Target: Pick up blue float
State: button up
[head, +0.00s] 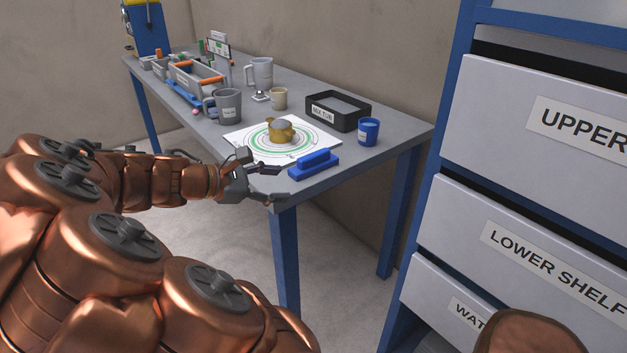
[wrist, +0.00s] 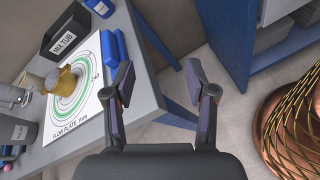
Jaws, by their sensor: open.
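The blue float (head: 314,164) is a flat blue block with a raised handle along its top. It lies on the grey table near the front right edge, beside the white flow plate sheet (head: 240,136). In the wrist view the float (wrist: 110,48) is upper left, beyond my left finger. My gripper (head: 274,185) is open and empty at the table's front corner, left of the float and apart from it. In the wrist view my gripper's fingers (wrist: 158,80) are spread, with the table edge and floor between and behind them.
A brass pot (head: 281,132) stands on the ringed sheet. Behind are a black mix tub (head: 352,112), a blue cup (head: 368,131), a beige cup (head: 279,98) and grey mugs (head: 228,106). A labelled drawer cabinet (head: 530,180) stands right of the table, with open floor between.

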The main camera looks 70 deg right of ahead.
aim_at(310, 155)
jog(key=w+d+f+n+h+b, duration=0.1)
jog(key=w+d+n, duration=0.1)
jog(key=d, duration=0.1)
jog(key=w+d+f+n+h+b, duration=0.1)
jog(key=d+f+n+h+b, duration=0.1)
jog(key=d, duration=0.1)
jog(key=w+d+f+n+g+h+b, duration=0.1)
jog(key=w+d+n+b, duration=0.1)
jog(key=d+n, duration=0.1)
jog(key=shift+w+d+f+h, duration=0.3)
jog(key=shift+w+d+h, duration=0.1)
jog(key=shift+d, duration=0.15)
jog(key=shift+b+x, duration=0.3)
jog(key=shift+x, duration=3.15)
jog(key=shift+b+x, duration=0.4)
jog(key=shift+x, duration=1.4)
jog(key=shift+s+d, duration=0.15)
jog(key=shift+d, duration=0.65)
grip_shut()
